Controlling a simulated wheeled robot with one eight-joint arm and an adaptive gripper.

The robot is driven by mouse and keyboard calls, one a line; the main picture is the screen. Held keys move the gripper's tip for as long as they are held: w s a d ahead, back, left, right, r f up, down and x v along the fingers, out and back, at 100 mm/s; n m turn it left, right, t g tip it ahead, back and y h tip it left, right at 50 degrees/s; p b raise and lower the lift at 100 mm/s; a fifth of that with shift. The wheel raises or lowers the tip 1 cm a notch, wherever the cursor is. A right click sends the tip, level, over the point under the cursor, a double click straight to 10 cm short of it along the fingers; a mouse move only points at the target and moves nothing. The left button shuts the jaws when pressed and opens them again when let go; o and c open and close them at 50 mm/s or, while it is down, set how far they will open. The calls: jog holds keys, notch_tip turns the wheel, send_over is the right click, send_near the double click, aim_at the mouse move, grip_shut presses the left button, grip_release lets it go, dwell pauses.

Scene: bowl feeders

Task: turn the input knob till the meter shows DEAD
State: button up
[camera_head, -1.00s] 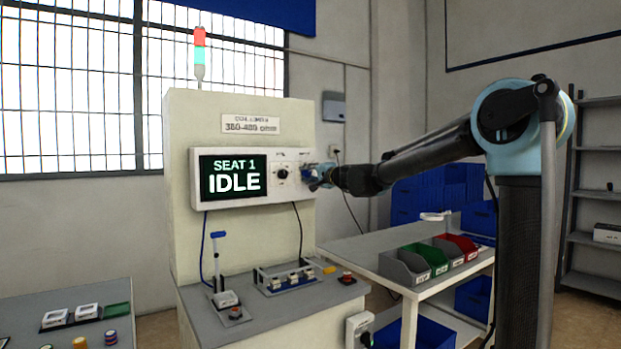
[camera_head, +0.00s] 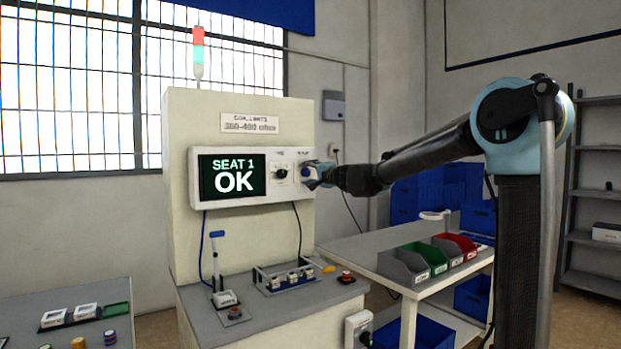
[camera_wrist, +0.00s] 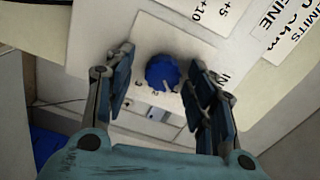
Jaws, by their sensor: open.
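The meter (camera_head: 232,180) on the white panel reads "SEAT 1 OK" in white on a dark screen. My gripper (camera_head: 312,176) is at the panel's right end. In the wrist view, a round blue knob (camera_wrist: 162,72) sits on a white plate between the two open fingers of my gripper (camera_wrist: 160,88). The fingers stand apart on either side of it and do not appear to touch it. Lettering near the right finger starts with "IN"; the rest is hidden. In the head view my gripper mostly covers the blue knob.
A black knob (camera_head: 281,172) is left of my gripper on the panel. Below, the bench (camera_head: 285,306) carries a lever (camera_head: 218,262) and several seats in a fixture (camera_head: 291,279). A side table (camera_head: 370,246) with bins stands to the right.

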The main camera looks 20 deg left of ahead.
jog(key=v, duration=1.2)
dwell(0.3)
jog(key=s+d+f+n+g+h, duration=0.2)
jog(key=s+d+f+g+h, duration=0.1)
jog(key=s+d+f, duration=0.8)
jog(key=s+d+f+n+g+h, duration=0.2)
jog(key=s+d+f+h, duration=0.4)
jog(key=s+d+f, duration=0.6)
jog(key=s+d+f+n+g+h, duration=0.2)
jog(key=s+d+f+g+h, duration=0.2)
jog(key=s+d+f, duration=0.7)
jog(key=d+f, duration=0.7)
jog(key=d, duration=0.2)
jog(key=shift+s+d+f+g+h, duration=0.15)
jog(key=shift+s+f+g+h, duration=0.1)
jog(key=shift+g+h, duration=0.05)
